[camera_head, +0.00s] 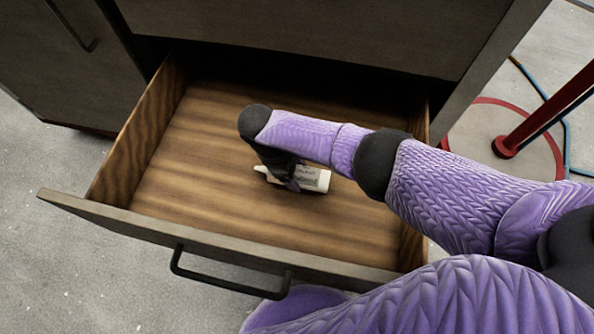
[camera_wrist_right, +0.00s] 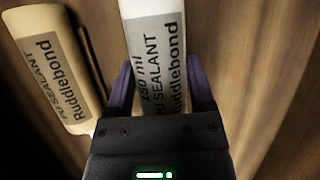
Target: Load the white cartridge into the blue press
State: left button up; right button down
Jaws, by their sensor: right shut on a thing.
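The white cartridge (camera_wrist_right: 143,12) has a grey label reading "PU SEALANT Ruddlebond". My right gripper (camera_wrist_right: 161,88) is shut on it, with a purple finger on each side of its body. In the head view, the white cartridge (camera_head: 322,181) shows low in the open drawer, partly hidden by my right gripper (camera_head: 290,178). I cannot tell whether it is lifted off the drawer floor. The blue press and my left gripper are not in view.
A cream cartridge (camera_wrist_right: 48,70) with a similar label lies close to the left of the white one in the wrist view. The wooden drawer (camera_head: 180,225) is pulled out, its floor otherwise bare. A red post (camera_head: 545,110) on a round base stands at right.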

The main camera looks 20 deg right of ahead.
pick_arm(q)
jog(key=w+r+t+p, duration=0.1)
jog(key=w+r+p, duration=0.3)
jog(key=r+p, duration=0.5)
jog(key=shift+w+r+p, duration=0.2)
jog(key=shift+p, duration=0.55)
pick_arm(e)
notch_tip(320, 180, up, 14)
jog(key=shift+r, duration=0.15)
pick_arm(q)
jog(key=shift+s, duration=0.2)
